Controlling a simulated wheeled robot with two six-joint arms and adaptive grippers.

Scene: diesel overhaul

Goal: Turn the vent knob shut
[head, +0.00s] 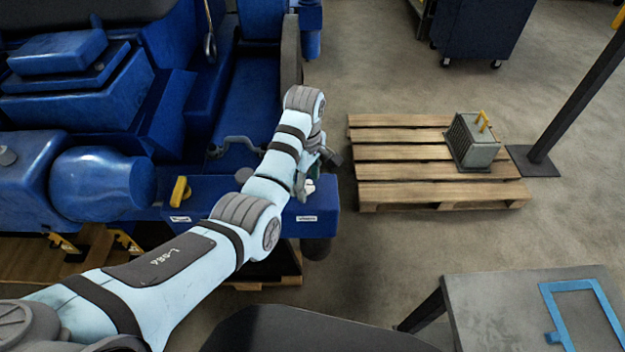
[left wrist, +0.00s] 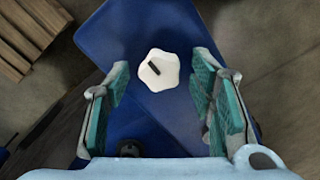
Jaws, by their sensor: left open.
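The vent knob (left wrist: 161,78) is a white, lobed knob with a short black mark on top. It sits on a blue surface in the left wrist view. My left gripper (left wrist: 159,92) is open, with one green-padded finger on each side of the knob in that view. Gaps show between the pads and the knob, and I cannot tell how far the fingertips are above it. In the head view my left gripper (head: 316,172) is over the right end of the blue engine block, largely hidden by my arm, with a small white part of the knob (head: 308,188) showing below it.
A yellow handle (head: 180,191) stands left on the same blue ledge. A wooden pallet (head: 400,171) with a grey crate-like unit (head: 473,142) lies to the right. A grey table (head: 490,310) is at lower right. Floor between engine and pallet is clear.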

